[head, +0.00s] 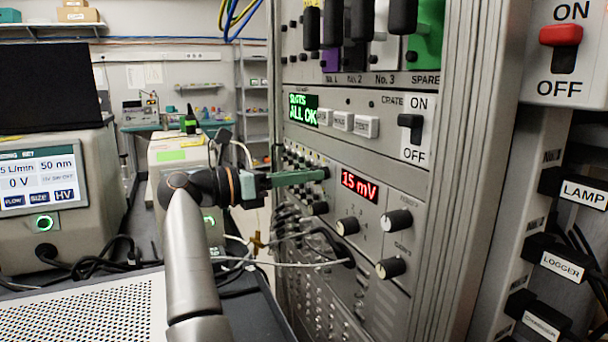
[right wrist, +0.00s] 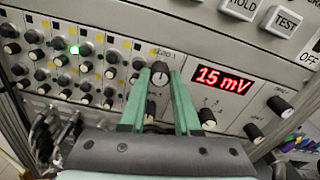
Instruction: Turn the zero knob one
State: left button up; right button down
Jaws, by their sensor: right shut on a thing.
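My right gripper (head: 322,174) reaches the instrument rack from the left, with its green fingers against the panel left of the red display. In the right wrist view its two fingers (right wrist: 161,78) are shut on a dark zero knob (right wrist: 160,71) with a pale cap, one finger on each side. The small label above this knob appears to read "ZERO 1". In the head view the fingers hide the knob. The red display (head: 360,186) reads 15 mV, and it also shows in the right wrist view (right wrist: 225,80). My left gripper is not in view.
Black knobs (head: 398,220) sit right of the display. Several small knobs and a green light (right wrist: 74,50) fill the panel on the left. Cables (head: 310,240) hang below my gripper. A green screen (head: 303,109) reading "ALL OK" and a crate switch (head: 411,127) are above.

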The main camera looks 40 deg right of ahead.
pick_arm(q)
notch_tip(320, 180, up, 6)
jog(key=p, duration=0.9)
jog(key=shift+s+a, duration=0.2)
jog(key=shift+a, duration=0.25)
pick_arm(e)
jog(key=n, duration=1.1)
jog(key=shift+n, duration=0.3)
jog(key=c, duration=0.9)
grip_release()
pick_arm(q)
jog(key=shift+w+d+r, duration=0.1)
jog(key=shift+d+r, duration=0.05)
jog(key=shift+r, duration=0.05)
pick_arm(e)
jog(key=shift+o, duration=1.4)
